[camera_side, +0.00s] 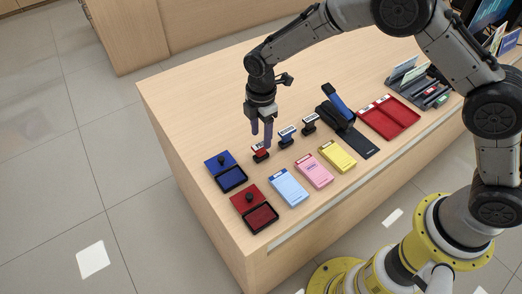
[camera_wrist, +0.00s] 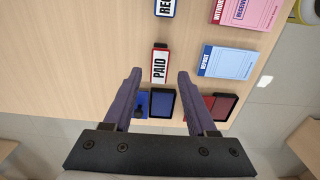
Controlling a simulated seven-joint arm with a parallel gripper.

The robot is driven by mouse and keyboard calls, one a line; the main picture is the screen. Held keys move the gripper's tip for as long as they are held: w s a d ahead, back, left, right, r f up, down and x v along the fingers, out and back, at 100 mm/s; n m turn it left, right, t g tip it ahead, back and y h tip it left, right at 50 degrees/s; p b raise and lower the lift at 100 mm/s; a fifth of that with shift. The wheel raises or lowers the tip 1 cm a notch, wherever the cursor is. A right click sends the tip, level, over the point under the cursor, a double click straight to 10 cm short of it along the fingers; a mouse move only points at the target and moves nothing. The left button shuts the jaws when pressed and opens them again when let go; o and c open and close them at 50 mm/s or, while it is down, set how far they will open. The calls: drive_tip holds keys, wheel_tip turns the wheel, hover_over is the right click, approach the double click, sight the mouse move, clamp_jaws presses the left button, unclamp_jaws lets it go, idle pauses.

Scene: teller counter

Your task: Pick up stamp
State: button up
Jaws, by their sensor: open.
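A red stamp labelled PAID (camera_wrist: 160,65) lies between and slightly beyond my fingertips in the wrist view. In the side view the red stamp (camera_side: 261,156) stands on the counter, right at my fingers and partly hidden by one. My gripper (camera_side: 261,140) points down over it, open and empty; both fingers also show in the wrist view (camera_wrist: 159,76). I cannot tell whether a finger touches the stamp. A blue stamp (camera_side: 286,139) and a black stamp (camera_side: 309,124) stand in a row to its right. The blue one is cut off in the wrist view (camera_wrist: 165,8).
A blue ink pad (camera_side: 232,178) and a red ink pad (camera_side: 262,217) lie open near the counter's left end. Blue (camera_side: 289,188), pink (camera_side: 314,171) and yellow (camera_side: 338,157) slip pads lie in front. The counter behind is clear.

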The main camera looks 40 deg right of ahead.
sight(260, 145)
drive_tip(key=shift+a+f, duration=0.1)
drive_tip(key=shift+f, duration=2.9)
clamp_jaws()
